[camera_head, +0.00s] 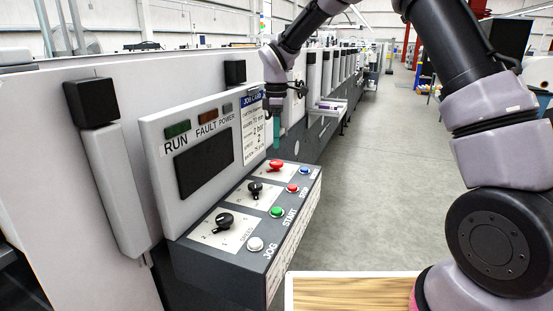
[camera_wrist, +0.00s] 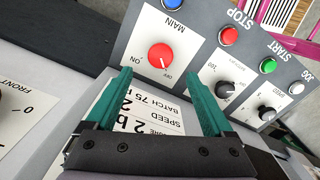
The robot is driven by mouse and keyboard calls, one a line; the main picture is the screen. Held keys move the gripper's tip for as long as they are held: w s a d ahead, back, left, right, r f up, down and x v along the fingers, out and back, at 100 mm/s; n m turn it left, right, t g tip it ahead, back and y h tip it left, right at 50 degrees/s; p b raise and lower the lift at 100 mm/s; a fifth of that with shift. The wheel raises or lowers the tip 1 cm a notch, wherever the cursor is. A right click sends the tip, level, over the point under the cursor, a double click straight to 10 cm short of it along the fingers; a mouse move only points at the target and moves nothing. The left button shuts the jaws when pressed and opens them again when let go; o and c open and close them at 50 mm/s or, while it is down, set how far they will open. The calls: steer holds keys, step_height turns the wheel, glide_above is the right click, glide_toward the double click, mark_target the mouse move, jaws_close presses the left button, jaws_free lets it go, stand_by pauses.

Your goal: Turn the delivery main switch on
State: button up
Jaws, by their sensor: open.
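The red main switch (camera_wrist: 162,57) is a round rotary knob on the sloped grey control panel, with MAIN, ON and OFF printed around it. A white mark on it appears to point toward OFF. In the head view the red knob (camera_head: 276,164) is at the panel's far end. My gripper (camera_wrist: 159,82) has its teal fingers apart and empty, with the knob showing beyond and between the fingertips. In the head view my gripper (camera_head: 276,134) is above the knob, pointing down, not touching it.
A job card (camera_head: 254,120) hangs on the upright panel close behind my fingers. A green start button (camera_head: 277,211), white jog button (camera_head: 255,243), blue button (camera_head: 304,170) and black knobs (camera_head: 224,220) share the sloped panel. The aisle floor (camera_head: 370,190) is clear.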

mark_target(277, 162)
step_height(277, 162, down, 8)
steer(key=shift+c, duration=0.4)
steer(key=c, duration=1.3)
